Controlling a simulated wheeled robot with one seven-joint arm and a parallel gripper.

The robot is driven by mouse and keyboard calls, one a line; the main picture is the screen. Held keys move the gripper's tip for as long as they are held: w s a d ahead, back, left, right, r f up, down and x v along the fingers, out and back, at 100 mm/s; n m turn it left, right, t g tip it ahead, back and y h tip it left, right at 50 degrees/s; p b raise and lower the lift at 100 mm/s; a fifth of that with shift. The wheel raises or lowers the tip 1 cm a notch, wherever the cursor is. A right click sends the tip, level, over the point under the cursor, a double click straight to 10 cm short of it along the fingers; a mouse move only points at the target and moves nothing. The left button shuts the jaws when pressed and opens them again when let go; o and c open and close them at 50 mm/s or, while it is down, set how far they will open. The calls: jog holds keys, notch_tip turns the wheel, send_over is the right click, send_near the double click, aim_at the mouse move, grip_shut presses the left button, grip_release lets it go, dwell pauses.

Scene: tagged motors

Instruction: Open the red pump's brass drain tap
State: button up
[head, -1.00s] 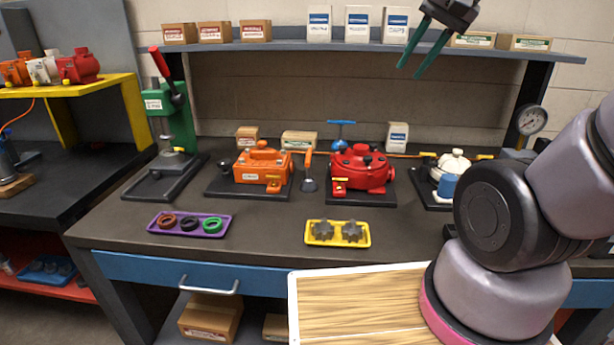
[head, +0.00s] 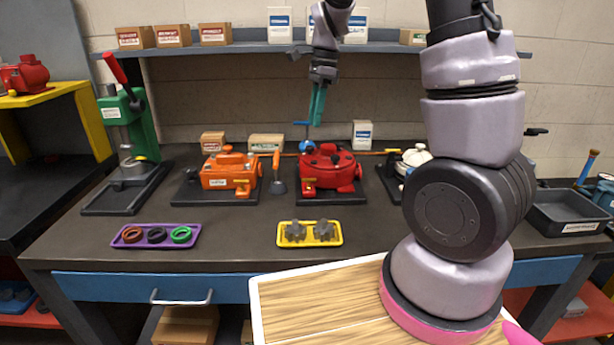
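The red pump (head: 327,163) stands on a dark base plate (head: 345,198) in the middle of the bench. Its small brass drain tap (head: 308,184) shows low on the front left; its handle position is too small to tell. My gripper (head: 316,121) hangs above the back of the red pump, teal fingers pointing down, apart from the tap. The fingers overlap nearly edge-on, so I cannot tell how far apart they are. Nothing shows between them.
A blue T-handled part (head: 306,146) stands behind the red pump. The orange pump (head: 230,171) is to its left, the white pump (head: 416,157) to its right, partly hidden by my arm. A yellow tray (head: 334,240) and a purple tray (head: 128,235) lie in front. A shelf (head: 250,48) runs behind.

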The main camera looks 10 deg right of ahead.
aim_at(309, 184)
jog(key=f+m, duration=0.1)
jog(key=f, duration=0.5)
jog(key=a+f+m+g+h, duration=0.1)
jog(key=f, duration=0.5)
jog(key=w+a+f+m, duration=0.1)
jog(key=f, duration=0.5)
jog(key=shift+f+g, duration=0.15)
jog(key=shift+g, duration=0.15)
grip_shut()
